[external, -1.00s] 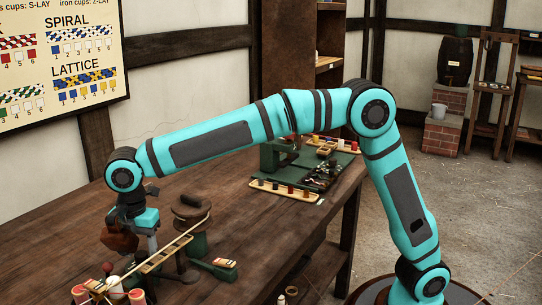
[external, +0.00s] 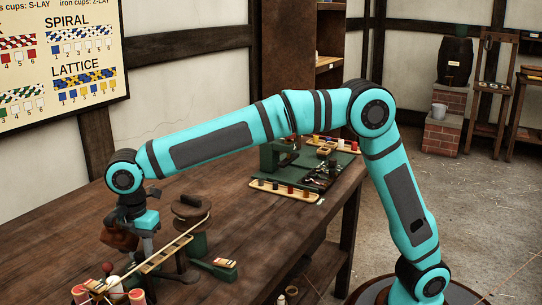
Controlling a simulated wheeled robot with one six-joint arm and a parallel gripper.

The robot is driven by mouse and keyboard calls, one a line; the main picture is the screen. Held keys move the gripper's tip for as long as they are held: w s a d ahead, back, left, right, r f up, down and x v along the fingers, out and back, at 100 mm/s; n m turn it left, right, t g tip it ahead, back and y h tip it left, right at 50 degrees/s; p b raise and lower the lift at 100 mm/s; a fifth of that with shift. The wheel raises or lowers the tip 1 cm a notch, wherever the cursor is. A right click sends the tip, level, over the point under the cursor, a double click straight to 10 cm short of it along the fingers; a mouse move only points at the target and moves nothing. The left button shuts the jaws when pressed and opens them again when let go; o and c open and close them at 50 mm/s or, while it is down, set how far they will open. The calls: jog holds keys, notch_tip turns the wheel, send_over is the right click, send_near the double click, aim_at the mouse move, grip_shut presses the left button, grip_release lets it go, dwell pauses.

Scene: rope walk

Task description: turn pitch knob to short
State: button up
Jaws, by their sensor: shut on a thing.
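My gripper (external: 149,247) points down at the left end of the bench, beside the green rope-laying machine (external: 196,243) and its slanted wooden rail (external: 166,251). Its fingers are small and partly dark in this view. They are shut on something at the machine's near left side. The pitch knob is hidden at the fingertips, and its setting cannot be read. The machine has a round dark wooden top (external: 191,206).
Red-topped bobbins (external: 137,296) and a pale ball (external: 113,282) stand at the rail's lower end. A bobbin tray (external: 284,192) and a green board (external: 338,177) sit farther back. Bare bench lies between.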

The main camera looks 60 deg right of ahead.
jog(key=m, duration=0.4)
jog(key=shift+m, duration=2.2)
jog(key=o, duration=1)
jog(key=shift+w, duration=0.1)
jog(key=shift+c, duration=0.2)
jog(key=shift+f, duration=0.1)
